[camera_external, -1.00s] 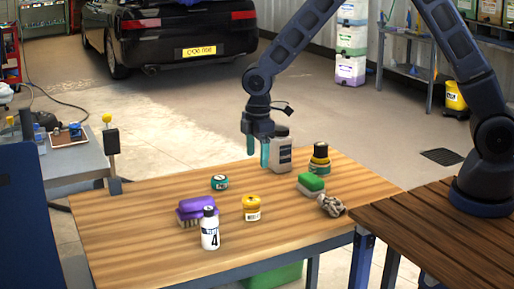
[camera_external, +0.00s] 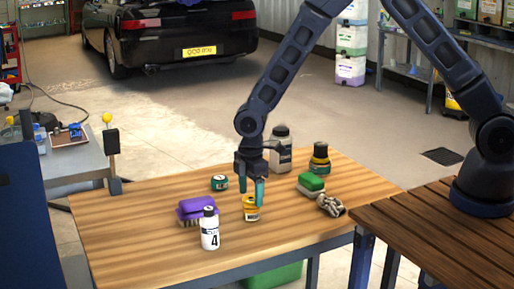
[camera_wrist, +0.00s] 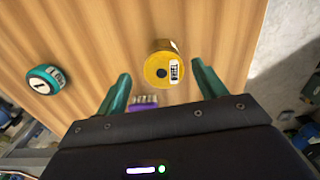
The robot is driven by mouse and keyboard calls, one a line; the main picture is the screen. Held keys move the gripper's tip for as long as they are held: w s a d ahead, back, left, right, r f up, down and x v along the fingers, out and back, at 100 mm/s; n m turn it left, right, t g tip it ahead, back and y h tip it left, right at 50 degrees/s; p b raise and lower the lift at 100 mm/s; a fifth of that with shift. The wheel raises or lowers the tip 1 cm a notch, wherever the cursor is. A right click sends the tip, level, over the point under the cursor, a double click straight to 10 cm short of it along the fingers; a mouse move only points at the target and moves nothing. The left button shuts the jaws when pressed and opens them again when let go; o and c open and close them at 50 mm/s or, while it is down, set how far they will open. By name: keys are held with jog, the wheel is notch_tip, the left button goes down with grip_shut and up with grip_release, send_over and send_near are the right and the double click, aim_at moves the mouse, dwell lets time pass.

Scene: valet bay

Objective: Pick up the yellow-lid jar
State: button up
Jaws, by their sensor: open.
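The yellow-lid jar (camera_external: 251,211) stands upright on the wooden table, with a white label on its side. The wrist view looks down on its round yellow lid (camera_wrist: 161,70), which has a dark spot and a small label. My gripper (camera_external: 250,188) is open, with teal fingers pointing down just above the jar and partly covering it in the external view. In the wrist view the jar appears between and slightly beyond the two fingertips (camera_wrist: 158,82), with nothing held. I cannot tell whether a finger touches the jar.
A teal jar (camera_external: 219,183) stands behind and left. A purple brush (camera_external: 191,209) and a white bottle (camera_external: 209,230) are to the left.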

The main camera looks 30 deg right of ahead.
aim_at(252, 198)
jog(key=f, duration=0.4)
jog(key=shift+s+f, duration=0.15)
jog(key=shift+s, duration=0.1)
jog(key=c, duration=1.1)
jog(key=shift+o, duration=0.2)
